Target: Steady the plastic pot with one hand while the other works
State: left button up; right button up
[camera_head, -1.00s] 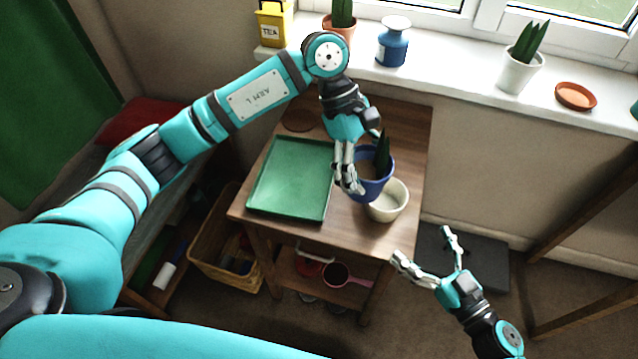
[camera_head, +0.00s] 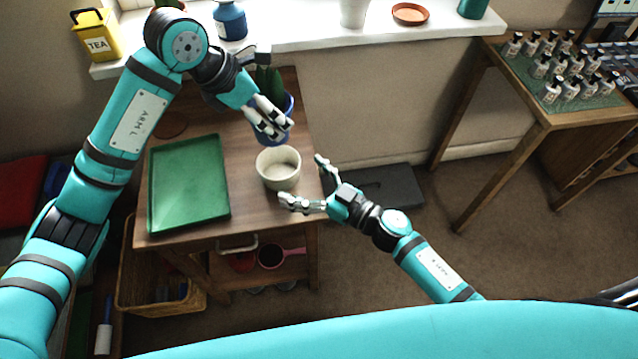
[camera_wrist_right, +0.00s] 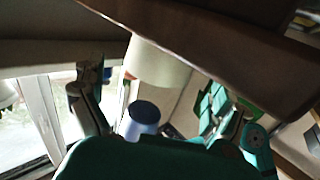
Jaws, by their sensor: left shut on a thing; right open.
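A blue pot (camera_head: 289,104) with a dark green spiky plant (camera_head: 268,80) stands at the right side of the wooden table. My left gripper (camera_head: 268,125) is shut on the blue pot, its fingers covering much of the near side. A cream pot (camera_head: 279,180) stands on the table just in front of the blue pot; it looks empty. The cream pot also shows in the right wrist view (camera_wrist_right: 155,62), upside down. My right gripper (camera_head: 303,182) is open and empty, its fingers spread beside the cream pot at the table's right edge. I cannot tell which pot is plastic.
A green tray (camera_head: 190,185) fills the left of the wooden table (camera_head: 239,160). A windowsill (camera_head: 300,32) with a blue bottle (camera_head: 230,20) and an orange saucer (camera_head: 410,13) runs behind. A second table (camera_head: 545,115) with small bottles stands at the right.

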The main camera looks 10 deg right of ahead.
aim_at(280, 169)
pick_arm(q)
jog(key=shift+r, duration=0.1)
pick_arm(e)
jog(key=shift+x, duration=2.55)
jog(key=shift+c, duration=0.4)
jog(key=c, duration=0.9)
pick_arm(q)
jog(key=shift+f+m, duration=0.3)
jog(key=shift+f, duration=0.3)
notch_tip(280, 169, down, 10)
jog(key=shift+r, duration=0.1)
